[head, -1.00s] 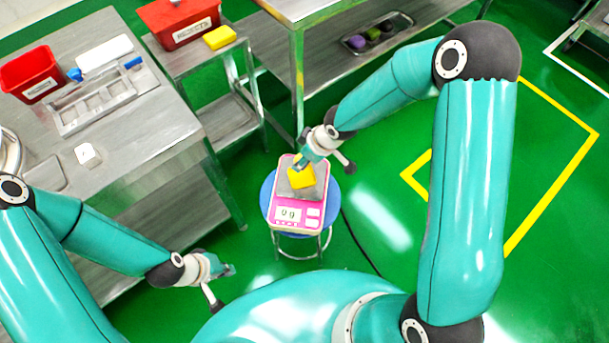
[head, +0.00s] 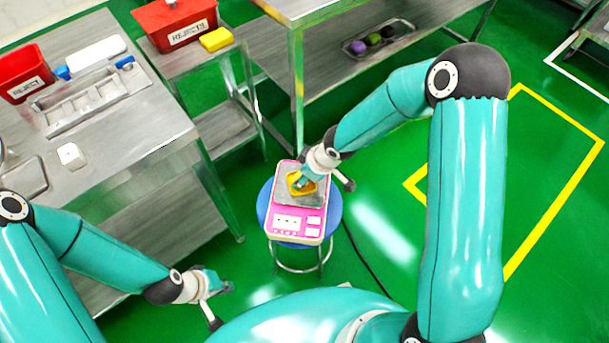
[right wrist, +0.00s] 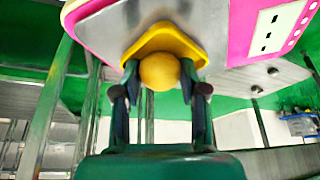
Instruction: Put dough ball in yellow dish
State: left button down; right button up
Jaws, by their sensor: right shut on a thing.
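The dough ball (right wrist: 159,71), round and orange-yellow, sits between the fingertips of my right gripper (right wrist: 159,86) in the right wrist view. The gripper is shut on it. The ball is at the yellow dish (right wrist: 163,37); whether it touches the dish's bottom I cannot tell. In the head view the yellow dish (head: 297,189) rests on the pink scale (head: 295,208), and my right gripper (head: 306,181) reaches down into it, hiding the ball. My left gripper (head: 221,304) is open and empty, low at the left, apart from the scale.
The scale stands on a blue stool (head: 332,212). At left is a steel table (head: 130,150) with a red bin (head: 25,72) and a metal mould tray (head: 92,103). Green floor is free at right.

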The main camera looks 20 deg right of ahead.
jog(key=o, duration=1.1)
jog(key=shift+c, duration=0.2)
jog(key=shift+r+p, duration=0.5)
jog(key=shift+p, duration=0.1)
jog(key=p+v, duration=0.8)
jog(key=v, duration=0.3)
jog(key=s+a+f+m, duration=0.1)
jog(key=s+f+m, duration=0.1)
jog(key=s, duration=0.1)
jog(key=s+a+f+m+g, duration=0.1)
jog(key=s+a+f+m, duration=0.1)
jog(key=s+f, duration=0.1)
jog(key=s+a+f+m+y, duration=0.1)
jog(key=s+f+m, duration=0.1)
jog(key=s, duration=0.1)
jog(key=shift+s+a+f+g, duration=0.2)
jog(key=shift+a+g, duration=0.2)
jog(key=s+f+m+g, duration=0.1)
jog(key=s+f+m, duration=0.2)
jog(key=s, duration=0.3)
jog(key=shift+s+a+m, duration=0.25)
jog(key=shift+a+m, duration=0.05)
jog(key=shift+m, duration=0.6)
jog(key=shift+p, duration=0.3)
